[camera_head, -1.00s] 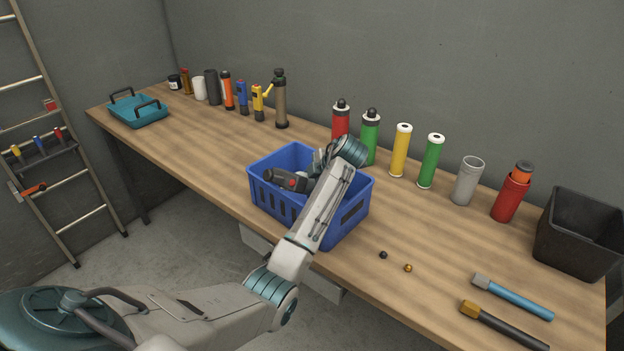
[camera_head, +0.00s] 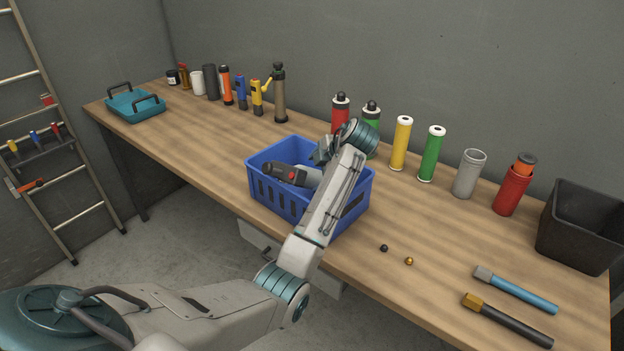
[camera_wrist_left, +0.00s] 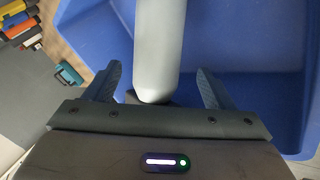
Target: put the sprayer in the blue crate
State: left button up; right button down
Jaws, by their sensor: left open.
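The blue crate (camera_head: 274,195) stands on the workbench in the head view. A grey and black tool with a red spot, apparently the sprayer (camera_head: 288,174), lies inside it, partly hidden by the crate wall and my arm. My left gripper (camera_head: 322,153) is over the crate, just right of the tool. In the left wrist view the open fingers of my left gripper (camera_wrist_left: 158,75) stand on either side of a grey cylindrical part of the sprayer (camera_wrist_left: 157,45), with gaps on both sides. The crate's blue interior (camera_wrist_left: 235,35) is behind it. My right gripper is out of view.
Several bottles and cylinders stand along the wall behind the crate, including a yellow cylinder (camera_head: 400,145). A black bin (camera_head: 577,230) is at the right end, a teal tray (camera_head: 136,105) at the far left. Two small balls and two handled tools lie at the front right.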

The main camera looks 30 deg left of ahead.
pick_arm(q)
jog(key=p+v, duration=0.1)
jog(key=v, duration=0.5)
jog(key=shift+s+d+r, duration=0.15)
jog(key=shift+s+d, duration=0.1)
jog(key=shift+d, duration=0.15)
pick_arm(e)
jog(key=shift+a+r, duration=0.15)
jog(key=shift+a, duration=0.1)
pick_arm(q)
jog(key=shift+p, duration=0.3)
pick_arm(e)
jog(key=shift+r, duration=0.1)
